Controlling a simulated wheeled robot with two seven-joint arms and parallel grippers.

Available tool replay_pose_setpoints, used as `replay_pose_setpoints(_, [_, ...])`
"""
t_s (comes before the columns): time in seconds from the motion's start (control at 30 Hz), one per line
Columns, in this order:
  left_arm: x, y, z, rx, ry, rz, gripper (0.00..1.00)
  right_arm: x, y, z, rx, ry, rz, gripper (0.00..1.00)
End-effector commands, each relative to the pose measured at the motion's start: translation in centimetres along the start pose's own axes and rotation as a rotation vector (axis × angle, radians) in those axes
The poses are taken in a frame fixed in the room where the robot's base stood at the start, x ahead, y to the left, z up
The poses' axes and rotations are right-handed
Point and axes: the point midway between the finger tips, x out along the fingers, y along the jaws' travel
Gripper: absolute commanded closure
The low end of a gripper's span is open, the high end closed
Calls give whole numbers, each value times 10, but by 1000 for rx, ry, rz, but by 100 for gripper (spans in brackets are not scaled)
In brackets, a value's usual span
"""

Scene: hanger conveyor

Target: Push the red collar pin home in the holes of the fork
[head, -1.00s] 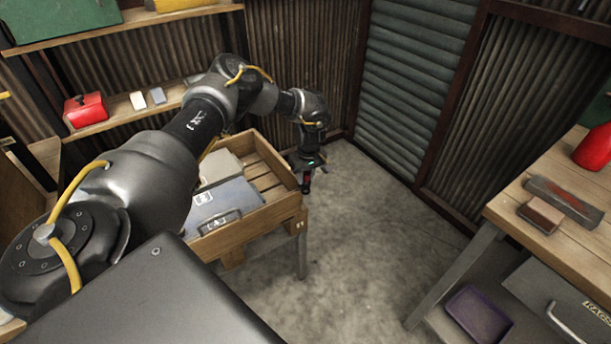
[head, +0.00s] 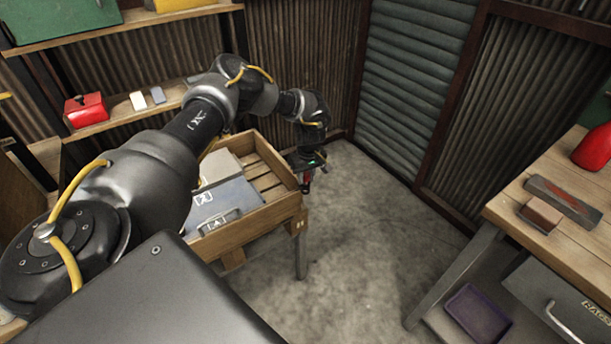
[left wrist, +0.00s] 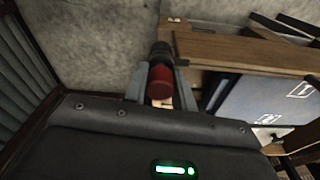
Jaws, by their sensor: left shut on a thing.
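My left gripper (head: 306,176) is at the far right corner of the wooden tray stand, over the floor side. In the left wrist view its two fingers (left wrist: 160,88) are shut on the red collar pin (left wrist: 161,80), with the red part between them. A dark end (left wrist: 162,50) shows beyond the red part, close beside the stand's wood. In the head view the pin is only a small dark and red bit under the gripper. I cannot make out the fork or its holes in either view. My right gripper is not in view.
The wooden tray stand (head: 253,228) holds a blue-grey case (head: 229,198) and a paler block (head: 220,166). A workbench (head: 497,203) with a brick-like block (head: 540,215) stands at the right. A purple bin (head: 478,314) is under it. The floor between is clear.

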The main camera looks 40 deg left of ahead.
Motion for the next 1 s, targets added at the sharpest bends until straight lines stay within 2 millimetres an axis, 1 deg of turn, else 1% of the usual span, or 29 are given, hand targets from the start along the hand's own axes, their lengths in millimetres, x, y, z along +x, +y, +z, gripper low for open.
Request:
replay_pose_setpoints(0.23, [1,-2,1,2,-2,-5,100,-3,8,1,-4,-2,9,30])
replay_pose_setpoints(0.43, [2,-2,1,1,-2,-5,100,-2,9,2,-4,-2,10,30])
replay_pose_setpoints(0.63, [3,-2,1,1,-2,-6,100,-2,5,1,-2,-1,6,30])
replay_pose_setpoints(0.83, [6,-2,1,1,-2,-6,100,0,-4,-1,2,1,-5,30])
replay_pose_setpoints(0.87, [6,-3,1,1,-3,-6,72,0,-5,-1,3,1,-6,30])
replay_pose_setpoints(1.0, [6,-3,2,1,-3,-8,54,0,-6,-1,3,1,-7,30])
